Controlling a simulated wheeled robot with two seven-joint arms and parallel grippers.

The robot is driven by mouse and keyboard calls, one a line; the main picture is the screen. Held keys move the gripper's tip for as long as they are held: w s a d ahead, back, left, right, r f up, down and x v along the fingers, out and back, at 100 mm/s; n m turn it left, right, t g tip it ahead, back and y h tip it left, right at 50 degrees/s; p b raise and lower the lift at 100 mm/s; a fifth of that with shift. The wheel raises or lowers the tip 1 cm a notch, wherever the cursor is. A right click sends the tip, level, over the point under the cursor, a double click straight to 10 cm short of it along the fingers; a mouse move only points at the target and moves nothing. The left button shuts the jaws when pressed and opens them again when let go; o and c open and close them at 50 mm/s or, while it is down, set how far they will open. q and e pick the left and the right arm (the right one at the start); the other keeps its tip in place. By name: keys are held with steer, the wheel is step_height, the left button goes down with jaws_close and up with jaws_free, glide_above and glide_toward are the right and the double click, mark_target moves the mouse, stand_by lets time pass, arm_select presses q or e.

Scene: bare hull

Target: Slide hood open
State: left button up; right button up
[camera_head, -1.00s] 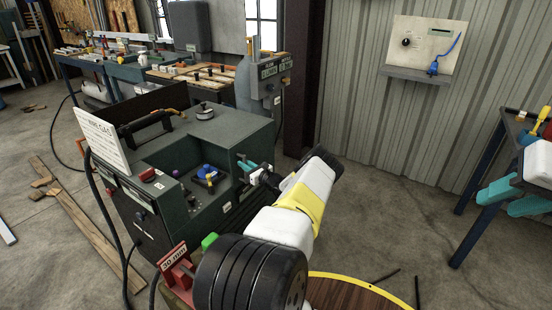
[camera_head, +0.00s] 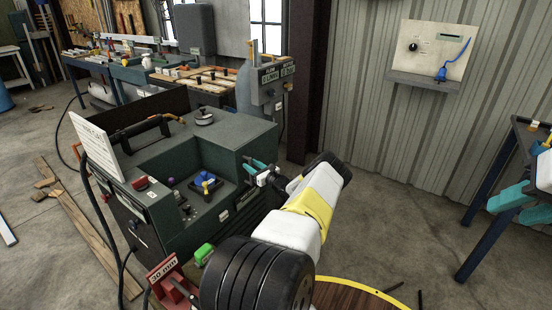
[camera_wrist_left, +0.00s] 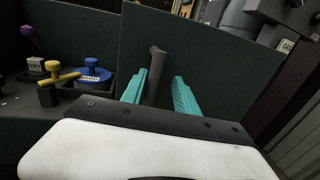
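A dark green machine (camera_head: 165,205) stands left of centre, with a stepped, box-shaped green section (camera_head: 228,130) at its right; I take this section to be the hood, though its edges are unclear. My left gripper (camera_head: 262,170) is at this section's right side. In the left wrist view the teal fingers (camera_wrist_left: 157,90) are apart, with a dark grey bar-like handle (camera_wrist_left: 154,75) between them, against a dark green panel (camera_wrist_left: 200,45). The handle is close to the left finger, with a gap to the right one. My right gripper (camera_head: 522,207) is at the right edge, fingers apart, partly cut off.
A recess beside the section holds a blue knob (camera_head: 205,182) and a yellow-topped lever. A white sign (camera_head: 96,147) stands on the machine's left. A round wooden top (camera_head: 350,295) is at the bottom. Open concrete floor (camera_head: 400,215) lies to the right.

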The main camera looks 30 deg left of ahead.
arm_select(q)
steer(key=shift+s, duration=0.15)
steer(key=v, duration=0.7)
steer(key=shift+d, duration=0.35)
